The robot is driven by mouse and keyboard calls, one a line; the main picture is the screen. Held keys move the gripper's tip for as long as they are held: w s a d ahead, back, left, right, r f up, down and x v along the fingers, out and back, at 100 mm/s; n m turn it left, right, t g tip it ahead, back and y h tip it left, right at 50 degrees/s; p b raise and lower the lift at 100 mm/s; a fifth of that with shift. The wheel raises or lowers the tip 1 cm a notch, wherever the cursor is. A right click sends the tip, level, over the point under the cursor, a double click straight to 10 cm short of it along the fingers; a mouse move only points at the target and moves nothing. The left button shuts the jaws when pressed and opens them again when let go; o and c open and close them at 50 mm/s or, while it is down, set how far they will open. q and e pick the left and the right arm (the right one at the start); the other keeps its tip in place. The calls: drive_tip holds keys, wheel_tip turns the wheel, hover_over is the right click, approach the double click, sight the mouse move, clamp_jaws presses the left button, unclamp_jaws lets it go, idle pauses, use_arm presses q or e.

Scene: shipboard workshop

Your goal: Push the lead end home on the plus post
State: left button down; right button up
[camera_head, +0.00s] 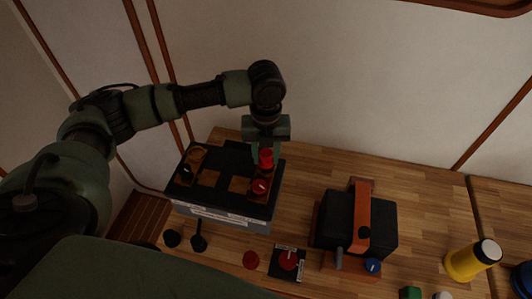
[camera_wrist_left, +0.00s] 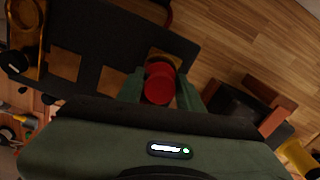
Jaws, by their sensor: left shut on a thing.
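A dark battery (camera_head: 212,184) with a grey front stands on the wooden bench. My left gripper (camera_head: 266,157) points down over its right end and is shut on a red cylindrical piece (camera_head: 266,159), which looks like the lead end. In the left wrist view this red piece (camera_wrist_left: 158,84) sits between the two green fingers. A second red round part (camera_head: 260,187) with a pale mark shows just in front of it at the plus side. Whether the held piece touches the post below cannot be told; the post is hidden. My right gripper is not in view.
A black box (camera_head: 335,218) with an orange strap stands to the right. A yellow torch (camera_head: 466,262) lies far right. Bare bench lies behind the box.

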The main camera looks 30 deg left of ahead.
use_arm(q)
drive_tip(key=shift+f, duration=0.75)
idle(0.8)
drive_tip(key=c, duration=0.8)
unclamp_jaws()
drive_tip(key=shift+c, duration=0.2)
